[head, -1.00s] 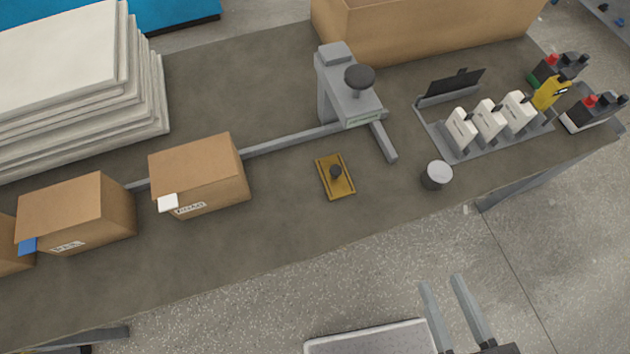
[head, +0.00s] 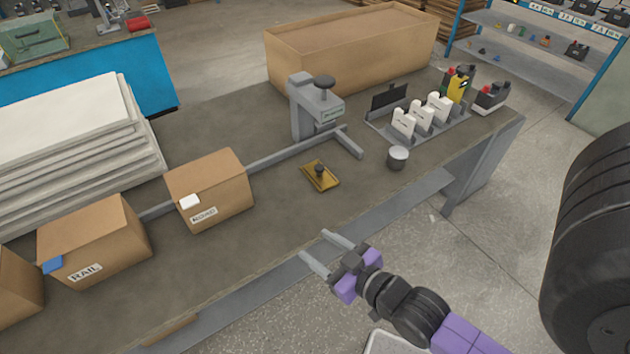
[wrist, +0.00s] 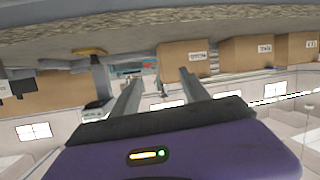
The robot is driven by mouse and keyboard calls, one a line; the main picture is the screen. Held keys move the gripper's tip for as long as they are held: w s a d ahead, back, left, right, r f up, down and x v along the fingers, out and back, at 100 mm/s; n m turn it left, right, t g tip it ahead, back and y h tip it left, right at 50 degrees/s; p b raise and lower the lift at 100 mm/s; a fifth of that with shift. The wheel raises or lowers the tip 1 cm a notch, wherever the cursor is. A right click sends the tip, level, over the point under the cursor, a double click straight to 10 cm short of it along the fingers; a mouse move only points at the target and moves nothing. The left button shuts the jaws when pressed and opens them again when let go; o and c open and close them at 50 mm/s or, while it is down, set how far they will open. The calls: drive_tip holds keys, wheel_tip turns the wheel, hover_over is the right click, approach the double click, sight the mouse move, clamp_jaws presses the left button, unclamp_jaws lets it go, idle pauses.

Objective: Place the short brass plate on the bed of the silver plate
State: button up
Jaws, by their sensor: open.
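The short brass plate (head: 326,182) lies flat on the brown table in front of the grey upright stand (head: 302,110); it has a dark knob on top. In the wrist view the brass plate (wrist: 90,51) shows as a yellow patch. I cannot tell for sure which part is the silver plate; a flat grey plate (head: 379,129) bears white blocks, and the stand has grey arms and a dark knob. My gripper (head: 316,246) is open and empty, off the table's front edge, below and apart from the brass plate. Its two fingers (wrist: 160,77) show in the wrist view.
A silver cylinder (head: 398,159) stands right of the brass plate. Cardboard boxes (head: 210,187) stand along a grey rail at left, with stacked white sheets (head: 75,140) behind. A large carton (head: 345,55) stands at the back. The table between brass plate and front edge is clear.

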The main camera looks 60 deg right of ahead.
drive_tip(key=w+d+f+m+h, duration=0.1)
drive_tip(key=w+d, duration=0.1)
drive_tip(key=d, duration=0.2)
drive_tip(key=w+d+f+m+g+h+b, duration=0.1)
drive_tip(key=d, duration=0.3)
drive_tip(key=w+d+f+m, duration=0.1)
drive_tip(key=w+d, duration=0.1)
drive_tip(key=d, duration=0.2)
drive_tip(key=shift+w+d+f+g+h+b, duration=0.3)
drive_tip(key=shift+d+f+h+b, duration=0.05)
drive_tip(key=shift+f+h, duration=0.05)
drive_tip(key=m+g+h+b, duration=0.1)
drive_tip(key=m, duration=0.1)
approach(321, 169)
drive_tip(key=x, duration=0.3)
drive_tip(key=shift+w+f, duration=0.2)
drive_tip(key=shift+w, duration=0.15)
drive_tip(key=shift+g+h, duration=0.3)
drive_tip(key=shift+x, duration=3.75)
drive_tip(key=shift+r, duration=0.1)
clamp_jaws()
